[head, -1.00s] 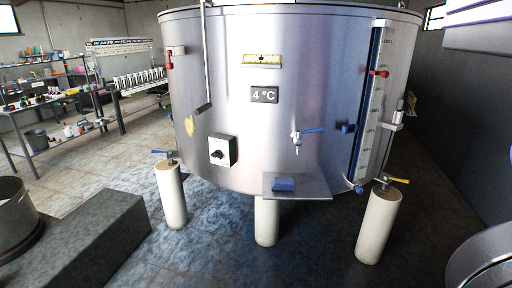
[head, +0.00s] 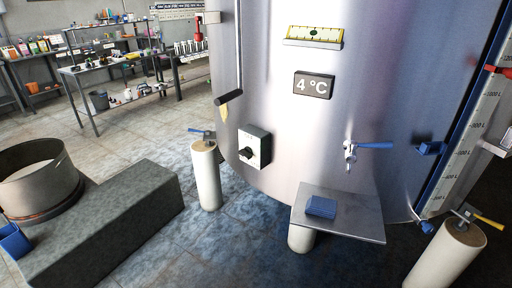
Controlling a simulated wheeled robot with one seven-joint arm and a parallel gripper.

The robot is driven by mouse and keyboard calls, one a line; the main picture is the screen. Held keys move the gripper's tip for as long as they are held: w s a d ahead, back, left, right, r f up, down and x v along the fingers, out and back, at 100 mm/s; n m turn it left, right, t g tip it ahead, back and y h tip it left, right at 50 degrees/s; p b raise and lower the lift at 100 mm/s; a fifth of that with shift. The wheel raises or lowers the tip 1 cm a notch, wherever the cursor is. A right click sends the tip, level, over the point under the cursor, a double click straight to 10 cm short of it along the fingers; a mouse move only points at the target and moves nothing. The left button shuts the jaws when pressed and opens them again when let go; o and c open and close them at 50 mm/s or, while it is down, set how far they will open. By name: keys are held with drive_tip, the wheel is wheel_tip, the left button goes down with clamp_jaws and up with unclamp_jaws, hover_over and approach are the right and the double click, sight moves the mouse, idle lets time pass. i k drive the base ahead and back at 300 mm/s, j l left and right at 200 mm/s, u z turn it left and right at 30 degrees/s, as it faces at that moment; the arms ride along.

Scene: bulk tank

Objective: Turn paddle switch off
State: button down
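The paddle switch (head: 254,147) is a pale box with a black paddle knob on its front. It is mounted low on the left part of the curved steel tank (head: 310,135), above a white leg. The knob looks tilted, but its exact setting is too small to read. My gripper is not in view.
A blue-handled tap (head: 370,145) sticks out right of the switch, above a steel shelf (head: 350,225) holding a blue block (head: 321,207). A crank handle (head: 232,97) hangs up-left. A dark plinth (head: 110,220) with a pot (head: 40,175) stands at left.

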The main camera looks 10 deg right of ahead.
sight(246, 153)
drive_tip(key=i+j, duration=0.4)
drive_tip(key=j, duration=0.2)
drive_tip(key=i+j+u, duration=0.1)
drive_tip(key=i+j, duration=0.25)
drive_tip(key=j, duration=0.2)
drive_tip(key=i+j, duration=0.4)
drive_tip(key=j, duration=0.2)
drive_tip(key=i+j, duration=0.4)
drive_tip(key=j, duration=0.15)
drive_tip(key=u, duration=0.05)
